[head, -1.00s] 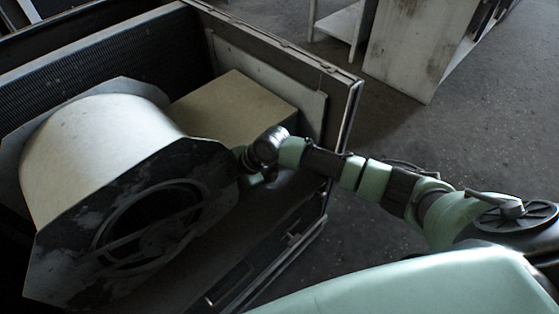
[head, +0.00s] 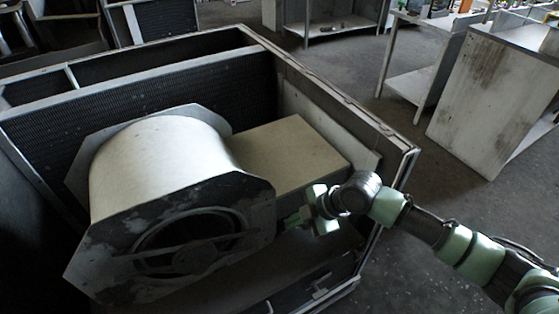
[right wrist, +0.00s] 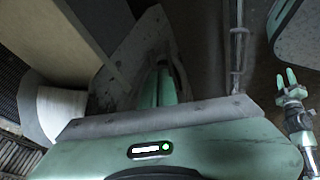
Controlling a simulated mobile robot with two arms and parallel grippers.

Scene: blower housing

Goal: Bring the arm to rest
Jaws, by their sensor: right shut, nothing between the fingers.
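The blower housing (head: 160,165) is a pale drum between dark, worn end plates. It sits inside an open metal cabinet (head: 345,105) in the head view, and part of it shows at the left of the right wrist view (right wrist: 62,108). My right gripper (head: 285,221) is beside the right edge of the near end plate, shut and empty. Its green fingers show in the right wrist view (right wrist: 160,88), pointing toward a dark plate. My left gripper (right wrist: 286,77) shows small at the right of the right wrist view, its two fingers apart and nothing between them. It is outside the head view.
A tan box (head: 285,155) stands in the cabinet behind the right gripper. The cabinet's right wall and front rail lie close to my right arm. Worn benches (head: 490,100) stand at the upper right. The floor (head: 430,195) between them and the cabinet is clear.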

